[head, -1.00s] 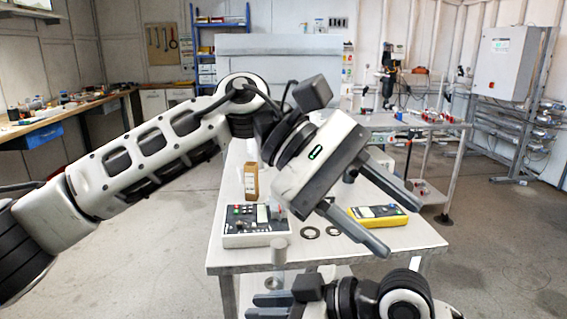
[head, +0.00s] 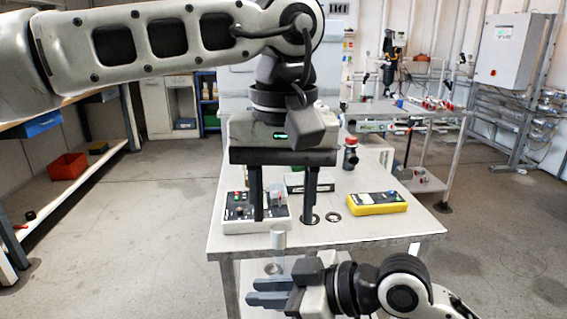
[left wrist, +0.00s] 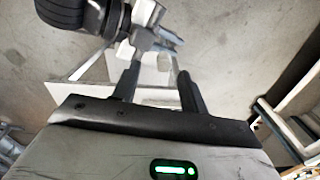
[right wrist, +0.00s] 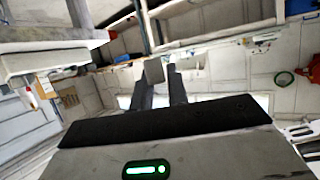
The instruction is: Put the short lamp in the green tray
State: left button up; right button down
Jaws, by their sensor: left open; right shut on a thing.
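My right gripper (head: 252,292) is low at the table's front edge, pointing left. It is shut on a pale grey cylinder (head: 278,243), possibly the short lamp, held upright. The cylinder's end shows between the fingers in the right wrist view (right wrist: 153,71). My left gripper (head: 283,220) hangs fingers down over the front of the table, open and empty. Its spread fingers also show in the left wrist view (left wrist: 160,85), with my right arm beyond them. I cannot pick out a green tray for certain; a shallow clear box with a dark rim (head: 308,187) is partly behind the left fingers.
The white table (head: 375,233) holds a control box (head: 236,212) at left, a yellow meter (head: 377,203) at right, dark rings (head: 333,217) between them, and a dark bottle with red (head: 350,153) farther back. A cart (head: 425,110) stands behind. The table's front right is clear.

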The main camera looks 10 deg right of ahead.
aim_at(283, 227)
pick_arm(q)
jog(key=shift+f, duration=2.8)
grip_shut()
pick_arm(e)
jog(key=c, duration=1.3)
grip_release()
